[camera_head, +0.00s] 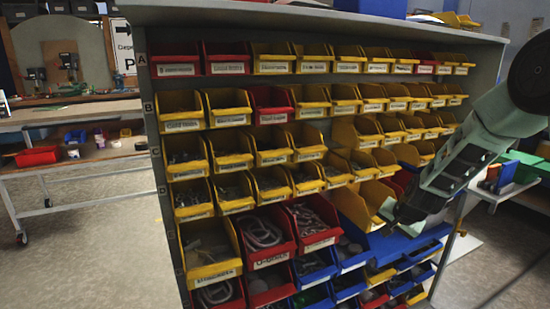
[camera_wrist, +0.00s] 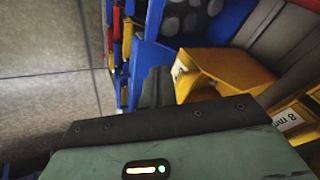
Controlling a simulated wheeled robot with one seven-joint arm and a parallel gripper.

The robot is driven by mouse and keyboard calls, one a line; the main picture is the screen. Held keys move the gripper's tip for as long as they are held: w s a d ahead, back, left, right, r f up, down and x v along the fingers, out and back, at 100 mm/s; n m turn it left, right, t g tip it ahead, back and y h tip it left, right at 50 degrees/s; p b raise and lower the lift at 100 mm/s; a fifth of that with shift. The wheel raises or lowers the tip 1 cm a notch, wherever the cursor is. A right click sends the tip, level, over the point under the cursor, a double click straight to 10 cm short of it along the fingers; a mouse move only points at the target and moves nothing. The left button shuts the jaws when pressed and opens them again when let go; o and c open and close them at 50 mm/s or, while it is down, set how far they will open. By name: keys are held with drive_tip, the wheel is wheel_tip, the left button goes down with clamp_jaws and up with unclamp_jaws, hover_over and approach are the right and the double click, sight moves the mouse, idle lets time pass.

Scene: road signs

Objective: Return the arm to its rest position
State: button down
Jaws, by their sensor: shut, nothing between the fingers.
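My arm (camera_head: 480,135) reaches in from the right edge in the head view and slants down to the left across the right part of the bin rack. My gripper (camera_head: 400,214) is at its lower end, in front of a yellow bin (camera_head: 365,203) and near blue bins below. In the wrist view my gripper (camera_wrist: 156,84) shows as dark fingers close together, shut and empty. They are beside a yellow bin (camera_wrist: 225,72) and a blue bin (camera_wrist: 146,50). Whether the fingers touch a bin cannot be told.
The rack (camera_head: 158,140) holds rows of yellow, red and blue bins, many with hardware inside. A workbench (camera_head: 70,115) with a red bin (camera_head: 37,156) stands at the left. A table (camera_head: 510,185) is behind my arm. Floor (camera_head: 90,250) at the left front is clear.

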drive_tip(key=s+a+r+n+g+y+p, duration=0.15)
drive_tip(key=s+a+r+n, duration=0.25)
drive_tip(key=s+a+r, duration=0.45)
drive_tip(key=s+a+r+n+g+y+p, duration=0.15)
drive_tip(key=s+a+r+n, duration=0.35)
drive_tip(key=s+a, duration=0.6)
drive_tip(key=s+r+n+g+h+p, duration=0.1)
drive_tip(key=s+r+n+p, duration=0.1)
drive_tip(key=s, duration=0.9)
drive_tip(key=s+r+n+g+h+p, duration=0.2)
drive_tip(key=s+r+n, duration=0.3)
drive_tip(key=s, duration=0.6)
drive_tip(key=shift+s+r, duration=0.15)
drive_tip(key=shift+s, duration=0.2)
